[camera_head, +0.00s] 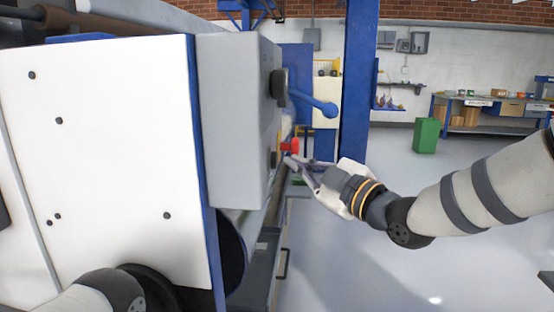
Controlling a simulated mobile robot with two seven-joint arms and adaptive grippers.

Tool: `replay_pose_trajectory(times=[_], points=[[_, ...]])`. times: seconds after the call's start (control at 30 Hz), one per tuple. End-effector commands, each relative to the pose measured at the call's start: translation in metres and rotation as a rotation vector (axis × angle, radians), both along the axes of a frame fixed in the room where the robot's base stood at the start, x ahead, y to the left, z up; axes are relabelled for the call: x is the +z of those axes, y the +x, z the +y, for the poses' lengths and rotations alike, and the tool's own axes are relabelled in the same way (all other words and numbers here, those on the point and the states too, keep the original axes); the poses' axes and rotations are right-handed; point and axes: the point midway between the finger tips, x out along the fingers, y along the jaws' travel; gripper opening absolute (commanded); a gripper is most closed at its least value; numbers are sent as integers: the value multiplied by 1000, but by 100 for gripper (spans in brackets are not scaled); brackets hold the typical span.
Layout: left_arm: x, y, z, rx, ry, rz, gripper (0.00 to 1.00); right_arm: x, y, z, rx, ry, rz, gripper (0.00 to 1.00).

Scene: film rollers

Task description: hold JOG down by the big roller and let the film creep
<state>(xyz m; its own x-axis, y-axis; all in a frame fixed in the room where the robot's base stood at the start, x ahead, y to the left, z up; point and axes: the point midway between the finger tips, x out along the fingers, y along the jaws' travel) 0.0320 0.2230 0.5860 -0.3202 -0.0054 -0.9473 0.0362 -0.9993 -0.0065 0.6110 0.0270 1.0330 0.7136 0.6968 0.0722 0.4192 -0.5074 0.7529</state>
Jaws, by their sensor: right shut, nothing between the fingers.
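My right gripper (289,160) reaches in from the right and is shut, with nothing between its fingers. Its tips are at the right-hand face of a grey control box (232,120), just below a red button (290,145). I cannot tell whether the tips touch a button there, and no JOG label is readable. A blue lever (315,103) on a dark round hub sticks out above. A dark roller (232,255) shows partly below the box. My left arm shows at the bottom left, but its gripper is out of view.
The white machine panel (110,150) with a blue edge fills the left. A blue post (358,80) stands behind my right gripper. A green bin (426,136) and a workbench (490,107) stand far back.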

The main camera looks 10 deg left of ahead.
Motion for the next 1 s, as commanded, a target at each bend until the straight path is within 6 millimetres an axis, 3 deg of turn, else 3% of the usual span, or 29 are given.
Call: replay_pose_trajectory(times=[0.2,0.7,1.0], points=[[0,0,0,0,0,-1,0,-1,0,-2,-1,0,1,0],[8,7,0,0,0,-25,0,0,0,-48,-1,0,0,0],[8,7,0,0,0,-25,0,-1,0,-50,0,0,2,0]])
